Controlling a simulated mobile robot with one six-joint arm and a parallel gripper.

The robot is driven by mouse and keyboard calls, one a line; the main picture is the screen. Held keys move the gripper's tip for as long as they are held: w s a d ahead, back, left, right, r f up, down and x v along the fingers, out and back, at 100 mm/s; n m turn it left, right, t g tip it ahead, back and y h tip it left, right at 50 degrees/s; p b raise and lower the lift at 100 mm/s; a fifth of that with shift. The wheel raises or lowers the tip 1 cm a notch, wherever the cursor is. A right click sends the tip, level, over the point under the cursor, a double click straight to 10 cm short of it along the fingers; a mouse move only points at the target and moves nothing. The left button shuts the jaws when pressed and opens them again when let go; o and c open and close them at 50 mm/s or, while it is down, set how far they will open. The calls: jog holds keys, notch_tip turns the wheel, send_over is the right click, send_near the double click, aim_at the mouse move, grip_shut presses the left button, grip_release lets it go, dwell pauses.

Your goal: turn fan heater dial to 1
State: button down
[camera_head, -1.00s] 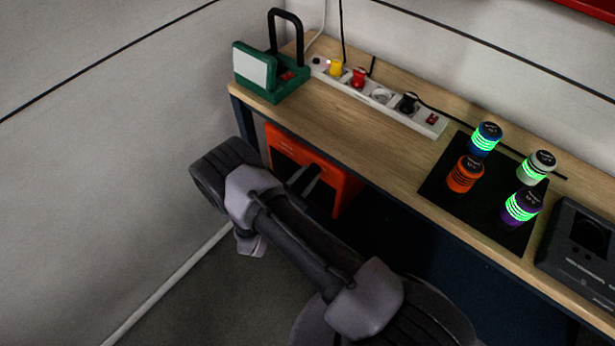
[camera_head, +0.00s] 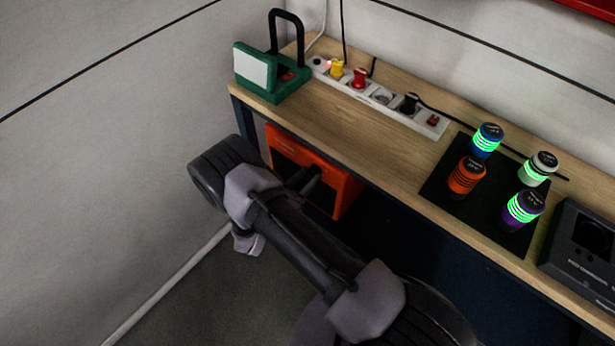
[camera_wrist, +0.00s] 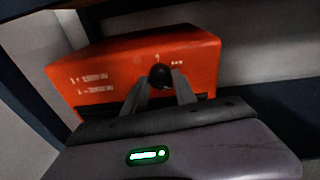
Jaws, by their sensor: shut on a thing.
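The orange fan heater (camera_head: 338,186) stands under the workbench, partly hidden behind my arm in the head view. In the wrist view the fan heater (camera_wrist: 205,60) shows its orange top panel with white print. Its round black dial (camera_wrist: 160,75) sits near the middle of that panel. My gripper (camera_wrist: 160,85) has its two fingers shut on the dial, one on each side. The dial's pointer and exact setting are too small and dark to read. In the head view the gripper fingers (camera_head: 308,183) reach toward the heater.
The wooden workbench (camera_head: 340,125) is above the heater. On it are a green work lamp (camera_head: 270,70), a white power strip (camera_head: 330,78) with several plugs, several coloured cylinders on a black mat (camera_head: 436,185), and a dark charger (camera_head: 580,255). The wall is close on the left.

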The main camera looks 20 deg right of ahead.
jog(key=c, duration=1)
grip_release()
jog(key=p+v, duration=0.3)
jog(key=v, duration=1.4)
jog(key=shift+s+a+p, duration=0.15)
jog(key=shift+s+p, duration=0.1)
jog(key=shift+p, duration=0.1)
